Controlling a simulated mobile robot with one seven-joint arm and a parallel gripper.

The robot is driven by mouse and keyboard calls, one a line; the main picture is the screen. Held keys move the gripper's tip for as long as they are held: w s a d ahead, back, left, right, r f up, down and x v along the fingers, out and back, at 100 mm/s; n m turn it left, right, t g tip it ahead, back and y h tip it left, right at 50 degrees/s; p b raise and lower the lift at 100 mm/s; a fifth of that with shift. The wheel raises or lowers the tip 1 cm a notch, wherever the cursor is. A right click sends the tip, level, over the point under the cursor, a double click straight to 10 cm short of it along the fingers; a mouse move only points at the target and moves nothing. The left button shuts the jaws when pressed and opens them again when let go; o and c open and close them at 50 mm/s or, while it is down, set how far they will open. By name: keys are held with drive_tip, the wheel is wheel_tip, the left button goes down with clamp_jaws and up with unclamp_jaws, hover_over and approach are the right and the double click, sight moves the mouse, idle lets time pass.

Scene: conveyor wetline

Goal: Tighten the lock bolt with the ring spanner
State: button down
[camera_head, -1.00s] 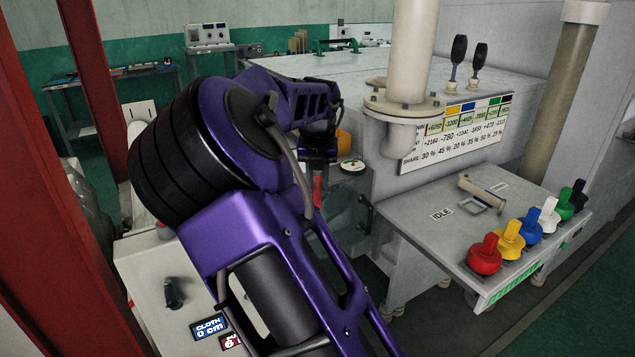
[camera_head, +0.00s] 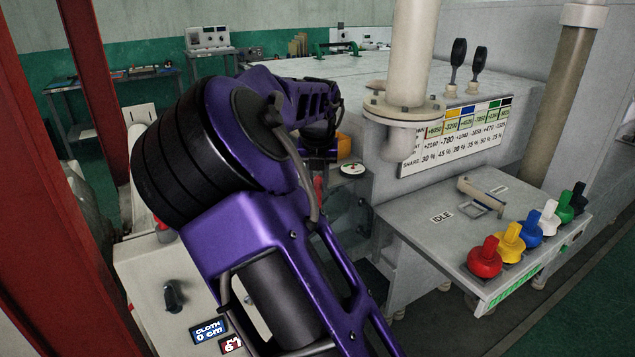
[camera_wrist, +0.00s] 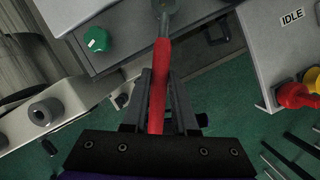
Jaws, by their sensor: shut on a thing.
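My gripper (camera_wrist: 160,88) is shut on the red handle of the ring spanner (camera_wrist: 161,62). The handle points away from the gripper, and its grey head (camera_wrist: 168,8) reaches the top edge of the wrist view, over a grey surface. In the head view only a short red piece of the spanner (camera_head: 318,188) shows behind my purple arm, and the gripper is mostly hidden there. I cannot make out the lock bolt, nor tell whether the spanner's head is around anything.
A green knob (camera_wrist: 97,40) sits on a grey ledge left of the spanner. A grey table (camera_head: 420,240) marked IDLE carries several coloured knobs and a metal handle at right. A red post (camera_head: 50,180) stands at left. A control box (camera_head: 150,270) is close beside my arm.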

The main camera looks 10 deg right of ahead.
drive_tip(key=shift+r, duration=0.35)
drive_tip(key=shift+r, duration=2.4)
